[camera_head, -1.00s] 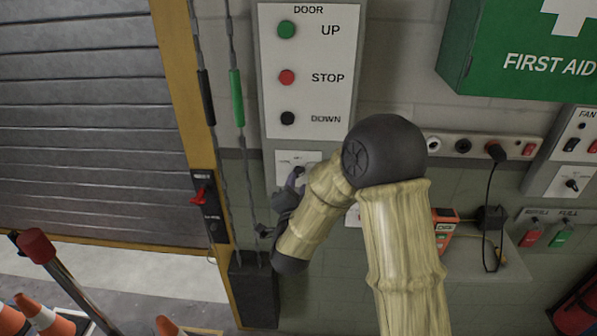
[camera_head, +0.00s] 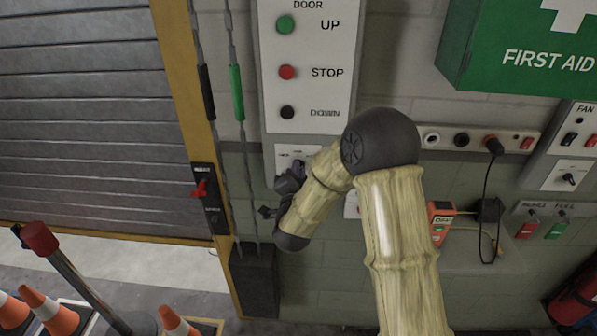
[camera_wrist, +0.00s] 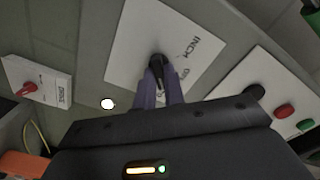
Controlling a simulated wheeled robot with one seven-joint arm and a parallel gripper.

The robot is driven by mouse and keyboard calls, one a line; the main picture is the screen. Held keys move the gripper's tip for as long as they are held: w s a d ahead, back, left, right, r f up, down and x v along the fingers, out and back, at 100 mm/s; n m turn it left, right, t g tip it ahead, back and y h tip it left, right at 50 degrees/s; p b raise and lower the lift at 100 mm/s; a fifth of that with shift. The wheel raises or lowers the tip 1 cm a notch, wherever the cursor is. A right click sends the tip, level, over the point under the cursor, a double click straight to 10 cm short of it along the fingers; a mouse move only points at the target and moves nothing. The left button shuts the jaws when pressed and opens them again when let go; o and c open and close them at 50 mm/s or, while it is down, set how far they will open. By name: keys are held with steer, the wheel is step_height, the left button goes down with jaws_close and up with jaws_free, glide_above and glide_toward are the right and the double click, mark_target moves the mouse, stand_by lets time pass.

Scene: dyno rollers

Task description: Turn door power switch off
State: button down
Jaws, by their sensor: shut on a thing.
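My gripper (camera_head: 297,170) is at the white selector plate (camera_head: 284,152) under the door button panel. In the wrist view, its purple fingers (camera_wrist: 158,88) are shut on the black knob (camera_wrist: 156,64) of that plate (camera_wrist: 125,50), which carries the word INCH. I cannot tell which switch is labelled door power. My arm hides part of the wall below the panel in the head view.
The door panel (camera_head: 340,100) has UP, STOP and DOWN buttons. A red lever switch (camera_head: 201,188) is on the door frame beside hanging chains (camera_head: 237,92). A socket strip (camera_head: 447,138), a fan panel (camera_head: 572,145) and a first aid cabinet (camera_head: 530,45) are right. Cones (camera_head: 48,310) stand lower left.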

steer(key=shift+f+n+b, duration=0.1)
steer(key=shift+n+b, duration=0.3)
steer(key=shift+b, duration=0.1)
steer(key=n+b, duration=0.7)
steer(key=n, duration=0.2)
steer(key=shift+a, duration=0.2)
steer(key=c, duration=1.5)
jaws_free()
steer(key=shift+a, duration=0.1)
